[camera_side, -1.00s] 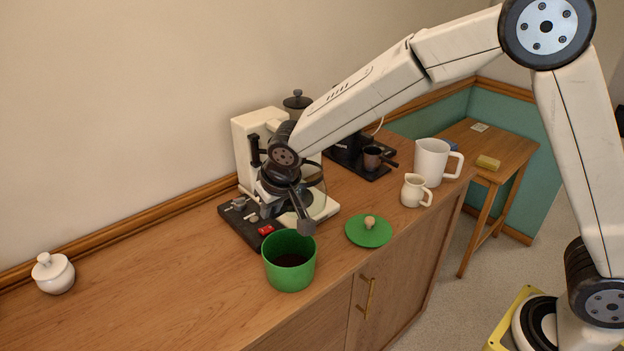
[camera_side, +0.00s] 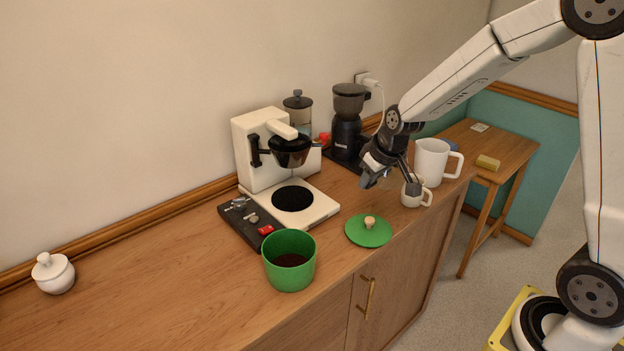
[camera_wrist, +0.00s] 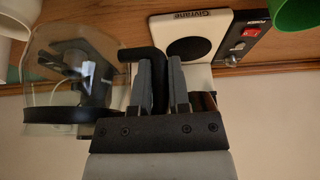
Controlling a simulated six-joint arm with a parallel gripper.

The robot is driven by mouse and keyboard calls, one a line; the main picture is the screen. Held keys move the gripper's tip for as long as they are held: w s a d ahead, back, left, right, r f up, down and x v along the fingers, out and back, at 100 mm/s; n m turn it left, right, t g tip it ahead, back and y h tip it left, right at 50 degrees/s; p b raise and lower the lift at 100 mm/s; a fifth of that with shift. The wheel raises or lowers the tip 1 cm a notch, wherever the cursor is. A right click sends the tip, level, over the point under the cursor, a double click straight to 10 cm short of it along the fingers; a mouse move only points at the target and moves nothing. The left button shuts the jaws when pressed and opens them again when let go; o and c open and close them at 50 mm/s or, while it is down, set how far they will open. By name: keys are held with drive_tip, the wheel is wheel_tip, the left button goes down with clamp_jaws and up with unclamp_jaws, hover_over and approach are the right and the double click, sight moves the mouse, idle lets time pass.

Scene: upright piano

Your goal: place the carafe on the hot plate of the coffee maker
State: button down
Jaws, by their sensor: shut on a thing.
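My gripper (camera_side: 388,184) is to the right of the coffee maker, above the counter near the cream jug. In the wrist view, my gripper (camera_wrist: 162,85) is shut on the black handle of the glass carafe (camera_wrist: 75,85), which has a black band. In the side view, my gripper and arm hide most of the carafe. The white coffee maker (camera_side: 255,150) stands against the wall with a dark filter basket above its round black hot plate (camera_side: 292,198). The hot plate is bare and also shows in the wrist view (camera_wrist: 190,49).
A green pot (camera_side: 288,270) and green lid (camera_side: 368,232) lie in front. A cream jug (camera_side: 411,199) and white pitcher (camera_side: 431,160) stand close to my gripper. A black grinder (camera_side: 347,135) is behind. The left counter is mostly clear, with a white sugar bowl (camera_side: 53,275).

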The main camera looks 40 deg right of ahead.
drive_tip(key=shift+s+d, duration=0.15)
drive_tip(key=shift+d, duration=0.1)
